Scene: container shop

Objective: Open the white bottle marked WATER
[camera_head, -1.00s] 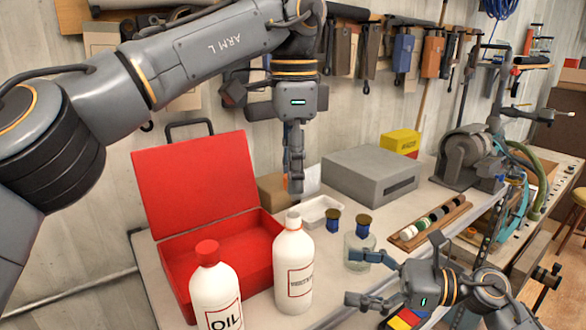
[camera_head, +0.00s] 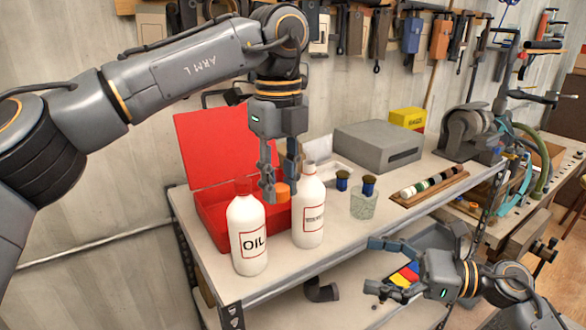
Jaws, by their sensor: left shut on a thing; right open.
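A white bottle (camera_head: 309,208) with a small-lettered red-framed label I cannot read stands upright on the bench; its white neck shows no cap. A white bottle marked OIL (camera_head: 247,236) with a red cap stands upright to its left. No label legibly reads WATER. My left gripper (camera_head: 279,190) is shut on an orange cap (camera_head: 283,192), between and slightly above the two bottles, in front of the red case (camera_head: 205,215). My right gripper (camera_head: 373,266) is open and empty at the lower right, in front of the bench edge.
A glass jar (camera_head: 364,205) and small dark-blue pots (camera_head: 342,182) stand right of the bottles. The bench front between bottles and jar is clear.

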